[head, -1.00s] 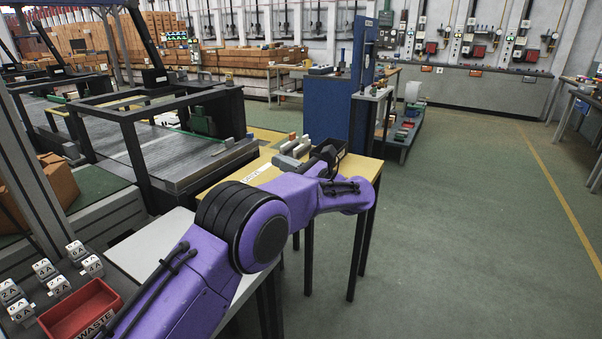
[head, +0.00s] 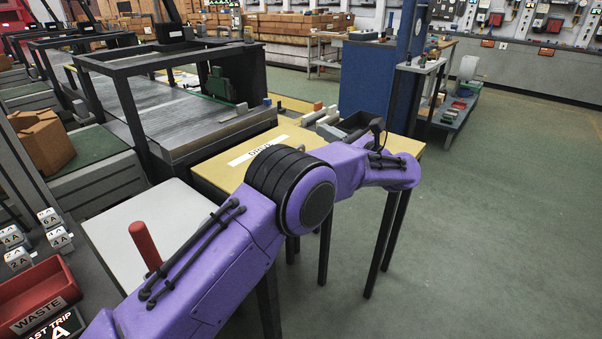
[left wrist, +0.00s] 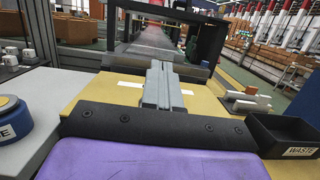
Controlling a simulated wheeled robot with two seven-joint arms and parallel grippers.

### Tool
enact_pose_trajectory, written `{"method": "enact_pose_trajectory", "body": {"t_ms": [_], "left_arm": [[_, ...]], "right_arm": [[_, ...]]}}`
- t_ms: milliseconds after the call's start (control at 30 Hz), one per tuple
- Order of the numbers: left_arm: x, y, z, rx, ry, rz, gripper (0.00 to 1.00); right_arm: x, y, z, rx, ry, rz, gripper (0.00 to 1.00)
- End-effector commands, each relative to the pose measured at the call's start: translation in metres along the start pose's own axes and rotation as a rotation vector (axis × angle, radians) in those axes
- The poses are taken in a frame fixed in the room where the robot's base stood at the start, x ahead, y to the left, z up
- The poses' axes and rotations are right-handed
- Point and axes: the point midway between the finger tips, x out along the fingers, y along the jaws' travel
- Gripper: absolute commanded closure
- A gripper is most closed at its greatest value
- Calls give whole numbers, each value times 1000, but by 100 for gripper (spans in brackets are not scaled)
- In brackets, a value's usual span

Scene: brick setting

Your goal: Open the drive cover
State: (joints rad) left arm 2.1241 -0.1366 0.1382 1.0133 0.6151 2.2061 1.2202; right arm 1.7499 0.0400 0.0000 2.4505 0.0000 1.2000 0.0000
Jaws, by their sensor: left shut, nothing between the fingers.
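I cannot make out a drive cover for certain. A white label strip (head: 258,150), which seems to read DRIVE, lies on the yellow tabletop (head: 215,172); it shows partly behind my gripper in the left wrist view (left wrist: 130,85). My purple left arm crosses the head view from the lower left. My right gripper is not in view.
A black bin (left wrist: 290,135) marked WASTE stands right of my gripper, with small blocks (left wrist: 247,102) beyond it. A dark-framed conveyor (head: 190,110) lies behind the table. A red upright handle (head: 146,245) and red WASTE tray (head: 38,300) are at left. The green floor at right is clear.

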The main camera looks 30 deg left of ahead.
Motion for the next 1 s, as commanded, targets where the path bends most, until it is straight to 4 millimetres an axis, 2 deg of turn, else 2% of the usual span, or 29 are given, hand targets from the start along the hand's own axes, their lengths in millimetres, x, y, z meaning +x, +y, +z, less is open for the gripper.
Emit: {"method": "enact_pose_trajectory", "body": {"t_ms": [33, 167, 433, 500, 633, 733, 1000], "left_arm": [[-5, 0, -22, 1, 0, -1, 100], [-11, -1, -53, 1, 0, -1, 100], [-25, -1, -129, 1, 0, 1, 100], [-27, -1, -142, 1, 0, 2, 100], [-26, -1, -146, 0, 0, 2, 100], [-16, -1, -144, 0, 1, 4, 100], [37, 0, -143, 0, 1, 5, 100]], "right_arm": [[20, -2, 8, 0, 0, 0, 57], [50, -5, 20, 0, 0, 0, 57], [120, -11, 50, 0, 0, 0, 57], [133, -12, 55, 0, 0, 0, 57], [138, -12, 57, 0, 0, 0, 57], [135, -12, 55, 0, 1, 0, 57], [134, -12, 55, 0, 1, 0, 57]]}}
